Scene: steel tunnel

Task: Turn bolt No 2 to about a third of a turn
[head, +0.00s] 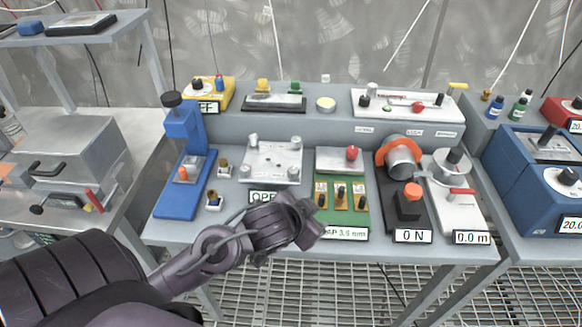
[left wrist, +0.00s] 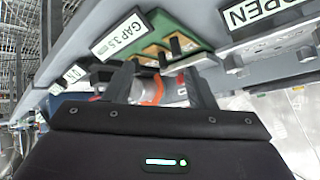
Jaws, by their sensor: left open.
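A green board (head: 342,207) on the bench carries three dark bolts on yellow plates, with a grey block and red knob behind them. The middle bolt (head: 341,194) stands between two others; bolt numbers are too small to read. My right gripper is out of view.
Left of the board is a grey plate with posts (head: 272,162) and an OPEN label. Right of it are a black stand with an orange ring (head: 400,157) and a 0 N label, and a white unit (head: 455,205). A blue press (head: 186,150) stands further left.

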